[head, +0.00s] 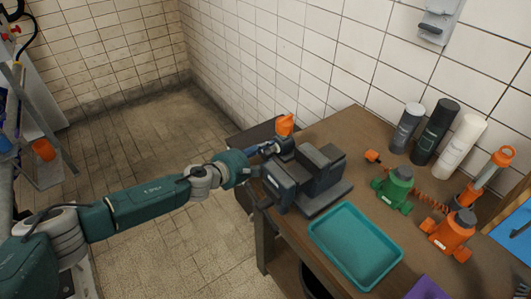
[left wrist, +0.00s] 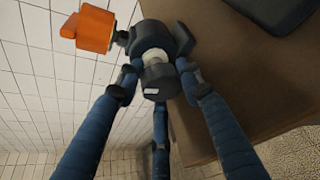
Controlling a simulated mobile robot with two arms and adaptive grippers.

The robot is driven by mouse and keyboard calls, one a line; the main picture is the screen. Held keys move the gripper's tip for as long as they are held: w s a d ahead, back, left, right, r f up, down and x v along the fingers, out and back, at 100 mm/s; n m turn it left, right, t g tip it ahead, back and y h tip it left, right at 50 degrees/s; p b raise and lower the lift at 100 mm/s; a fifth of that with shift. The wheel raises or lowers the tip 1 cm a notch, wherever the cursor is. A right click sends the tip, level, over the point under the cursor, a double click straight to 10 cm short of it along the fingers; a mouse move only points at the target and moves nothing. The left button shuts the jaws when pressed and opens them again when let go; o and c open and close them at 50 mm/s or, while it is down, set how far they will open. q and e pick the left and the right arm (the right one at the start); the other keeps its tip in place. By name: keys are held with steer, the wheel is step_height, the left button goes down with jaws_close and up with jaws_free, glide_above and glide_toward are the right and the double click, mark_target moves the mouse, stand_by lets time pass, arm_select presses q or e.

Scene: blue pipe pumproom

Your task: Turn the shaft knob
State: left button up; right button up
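A dark round knob (left wrist: 160,82) with a pale collar behind it sits on a dark shaft body in the left wrist view. An orange block-shaped part (left wrist: 92,28) sticks out to its upper left; it also shows in the head view (head: 285,124). My left gripper (left wrist: 160,84) has its blue fingers spread around the knob, with dark fingertips at its left and right sides. Whether the tips touch it is unclear. In the head view the left gripper (head: 268,150) is at the left end of a dark grey vise-like device, and the knob is hidden. My right gripper is not in view.
The wooden bench (head: 355,125) holds a teal tray (head: 398,265), a green jack-like tool (head: 393,188), an orange one (head: 450,235), and three bottles (head: 437,130) by the tiled wall. The grey vise-like device (head: 318,178) stands close to the gripper. Open floor lies left of the bench.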

arm_select(q)
steer(key=shift+d+r, duration=0.1)
steer(key=shift+d, duration=0.05)
steer(key=shift+n+g+p, duration=0.4)
steer(key=shift+p, duration=0.2)
steer(key=shift+n+g+h, duration=0.3)
steer(key=shift+n, duration=0.2)
steer(key=shift+n+g+h, duration=0.3)
steer(key=shift+n+g, duration=0.1)
steer(key=shift+n, duration=0.3)
steer(key=shift+n+g+h+b, duration=0.3)
steer(key=shift+n+g, duration=0.1)
steer(key=shift+n, duration=0.2)
steer(key=shift+r, duration=0.15)
steer(key=o, duration=1.1)
